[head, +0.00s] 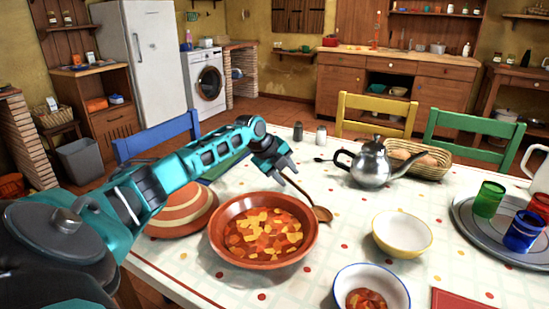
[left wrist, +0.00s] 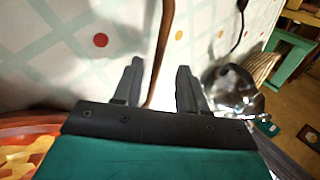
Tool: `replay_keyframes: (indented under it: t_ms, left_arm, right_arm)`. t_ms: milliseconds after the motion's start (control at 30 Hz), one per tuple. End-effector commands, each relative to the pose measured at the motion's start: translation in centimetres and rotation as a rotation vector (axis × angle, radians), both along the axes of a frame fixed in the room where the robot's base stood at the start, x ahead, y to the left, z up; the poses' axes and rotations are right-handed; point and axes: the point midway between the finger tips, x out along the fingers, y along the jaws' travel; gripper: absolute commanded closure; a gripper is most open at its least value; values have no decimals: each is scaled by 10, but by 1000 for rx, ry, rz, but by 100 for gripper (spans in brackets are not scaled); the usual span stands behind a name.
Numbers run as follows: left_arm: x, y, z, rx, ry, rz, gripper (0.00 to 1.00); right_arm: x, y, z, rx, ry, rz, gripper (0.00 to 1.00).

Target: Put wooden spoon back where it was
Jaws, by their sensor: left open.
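The wooden spoon (head: 304,195) has its round end on the tablecloth just right of the terracotta bowl of stew (head: 219,245). Its handle runs up and left to my left gripper (head: 281,165), which hides the upper end. In the left wrist view the spoon handle (left wrist: 163,45) passes between the two fingers of my left gripper (left wrist: 158,75), which are apart with gaps at the handle. Whether the handle touches the cloth along its length I cannot tell. My right gripper is not in view.
A striped clay lid (head: 180,217) lies left of the stew bowl. A yellow bowl (head: 402,236), a white bowl with food (head: 347,279) and a metal teapot (head: 371,165) stand to the right. A tray (head: 470,229) holds coloured cups. Cloth is clear between spoon and teapot.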

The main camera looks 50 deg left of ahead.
Motion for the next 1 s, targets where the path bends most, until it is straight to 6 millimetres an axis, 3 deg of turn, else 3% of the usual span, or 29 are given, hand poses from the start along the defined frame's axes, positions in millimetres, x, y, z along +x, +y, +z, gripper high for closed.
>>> replay_keyframes:
  t_ms: [300,500,1000]
  left_arm:
    - [-39,8,61,5,1,0,58]
    - [-54,10,84,2,0,0,58]
    - [-59,10,91,-1,-1,-1,58]
  right_arm:
    - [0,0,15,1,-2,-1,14]
    - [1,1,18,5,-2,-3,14]
    - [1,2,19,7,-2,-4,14]
